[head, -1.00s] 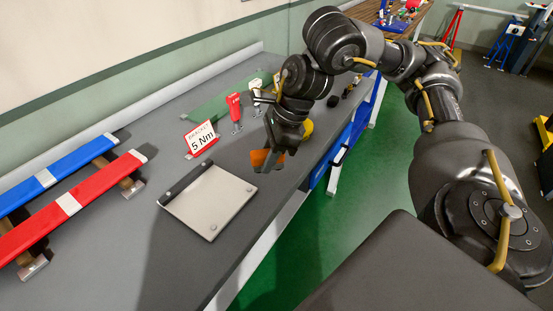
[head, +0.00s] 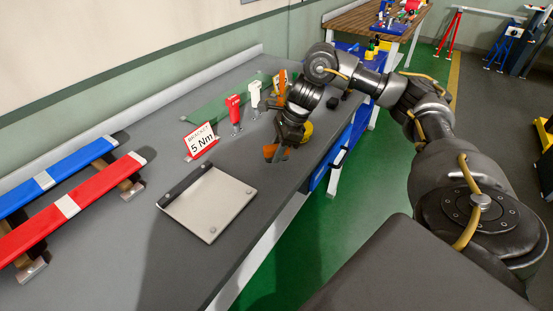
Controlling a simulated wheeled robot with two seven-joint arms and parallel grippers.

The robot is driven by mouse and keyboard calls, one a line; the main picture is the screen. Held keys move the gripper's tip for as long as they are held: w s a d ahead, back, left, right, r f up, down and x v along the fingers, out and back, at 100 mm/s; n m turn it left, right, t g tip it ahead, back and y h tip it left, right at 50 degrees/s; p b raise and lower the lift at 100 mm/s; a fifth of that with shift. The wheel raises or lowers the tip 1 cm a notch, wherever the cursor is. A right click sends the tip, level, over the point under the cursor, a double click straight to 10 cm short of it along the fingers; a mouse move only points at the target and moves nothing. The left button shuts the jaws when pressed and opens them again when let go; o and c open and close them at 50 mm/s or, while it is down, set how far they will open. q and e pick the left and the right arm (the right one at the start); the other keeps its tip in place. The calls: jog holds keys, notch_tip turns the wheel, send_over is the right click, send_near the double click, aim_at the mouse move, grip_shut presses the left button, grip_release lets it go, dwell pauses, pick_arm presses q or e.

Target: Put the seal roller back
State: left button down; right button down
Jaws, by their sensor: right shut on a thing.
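My right gripper (head: 278,154) points down over the grey bench, near its front edge and right of the white plate. It is shut on an orange thing (head: 270,151), which looks to be the seal roller. The fingers hide most of it, and I cannot tell whether it touches the bench. Behind, red (head: 235,106), white (head: 255,95) and orange (head: 281,80) handled tools stand upright in a row by a green mat (head: 214,110). My left gripper is not in view.
A white plate (head: 212,206) with a dark bar lies on the bench (head: 130,232). A "BRACKET 5 Nm" sign (head: 200,142) stands behind it. Blue (head: 55,175) and red (head: 75,203) bars lie left. A yellow round thing (head: 307,132) is beside my gripper.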

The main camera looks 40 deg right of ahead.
jog(key=shift+w+d+f, duration=0.1)
jog(key=shift+d+f, duration=0.05)
jog(key=shift+f, duration=0.25)
jog(key=shift+w+f, duration=0.1)
jog(key=shift+f, duration=1.35)
jog(key=shift+f, duration=0.2)
jog(key=c, duration=1.1)
grip_release()
